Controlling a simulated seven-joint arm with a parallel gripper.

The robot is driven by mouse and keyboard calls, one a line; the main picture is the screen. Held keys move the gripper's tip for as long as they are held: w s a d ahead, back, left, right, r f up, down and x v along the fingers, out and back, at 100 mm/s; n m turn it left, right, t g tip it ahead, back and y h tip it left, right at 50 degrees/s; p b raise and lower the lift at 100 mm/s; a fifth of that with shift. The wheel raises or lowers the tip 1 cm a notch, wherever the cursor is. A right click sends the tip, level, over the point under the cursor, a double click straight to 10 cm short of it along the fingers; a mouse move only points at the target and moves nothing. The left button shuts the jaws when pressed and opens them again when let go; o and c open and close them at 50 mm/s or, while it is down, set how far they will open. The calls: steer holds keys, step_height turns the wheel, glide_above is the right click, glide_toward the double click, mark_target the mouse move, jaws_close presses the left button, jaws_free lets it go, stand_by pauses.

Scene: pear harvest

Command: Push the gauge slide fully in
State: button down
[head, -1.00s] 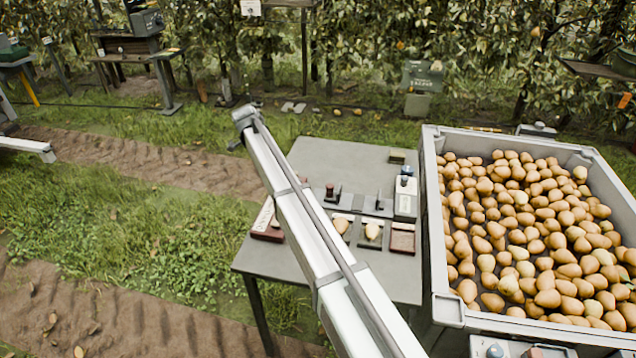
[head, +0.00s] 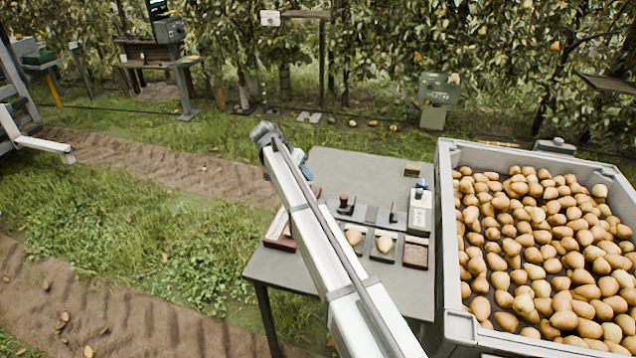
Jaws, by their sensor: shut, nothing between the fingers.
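A low grey fixture (head: 371,214) lies on the grey table. A dark upright knob (head: 346,204) stands at its left and a thin dark peg (head: 393,214) at its right. This looks like the gauge with its slide, but it is too small to tell which part slides or how far in it sits. My arm crosses in front of the table's left side, its far end above the table's back left corner. My gripper cannot be made out; no fingers show in the head view.
The table (head: 360,170) also holds a white device (head: 420,212) with a blue top, two pears on small dark trays, a red-edged tray (head: 416,253) and a red-edged block (head: 281,231). A large crate (head: 450,250) of pears stands close at the right. The table's back is mostly clear.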

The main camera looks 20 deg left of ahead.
mark_target(347, 197)
steer(key=x, duration=0.8)
steer(key=shift+d+f, duration=0.2)
steer(key=shift+f, duration=0.05)
steer(key=d, duration=0.3)
steer(key=shift+s+f, duration=0.15)
steer(key=shift+f, duration=0.1)
steer(key=shift+d, duration=0.6)
steer(key=shift+d, duration=2.55)
